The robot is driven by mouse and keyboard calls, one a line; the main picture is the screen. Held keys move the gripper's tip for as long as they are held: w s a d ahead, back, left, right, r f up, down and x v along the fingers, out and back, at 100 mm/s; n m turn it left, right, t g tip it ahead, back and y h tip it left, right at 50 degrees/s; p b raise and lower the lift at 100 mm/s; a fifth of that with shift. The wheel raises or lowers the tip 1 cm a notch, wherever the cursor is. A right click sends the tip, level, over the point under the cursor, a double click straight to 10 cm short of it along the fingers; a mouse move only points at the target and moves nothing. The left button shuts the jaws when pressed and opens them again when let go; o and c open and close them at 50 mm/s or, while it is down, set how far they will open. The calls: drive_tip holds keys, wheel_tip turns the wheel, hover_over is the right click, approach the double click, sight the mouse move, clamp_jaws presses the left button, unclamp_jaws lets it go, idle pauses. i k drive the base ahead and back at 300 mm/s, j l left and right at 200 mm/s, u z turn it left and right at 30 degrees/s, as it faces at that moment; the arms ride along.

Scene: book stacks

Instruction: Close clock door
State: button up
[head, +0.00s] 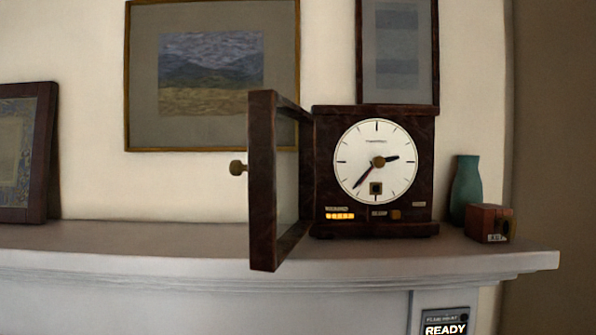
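A dark wooden clock (324,180) with a round white face stands upright on a mantel shelf, right of the middle in the head view. Its door (262,180), a dark frame with a glass pane, is hinged at the clock's left side. The door stands wide open and swings out toward me, past the shelf's front edge. A round brass knob (237,168) sits on the door's left-facing side. The clock face is uncovered. My gripper is not in view.
The pale mantel shelf (130,240) is clear left of the door. A teal vase (466,187) and a small brown box (486,222) stand right of the clock. A framed picture (50,150) leans at far left. A panel reading READY (445,325) is below.

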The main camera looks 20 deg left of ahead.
sight(267, 253)
drive_tip(key=i+j+u, duration=0.15)
drive_tip(key=u, duration=0.2)
drive_tip(key=i+j+u, duration=0.2)
drive_tip(key=u, duration=0.15)
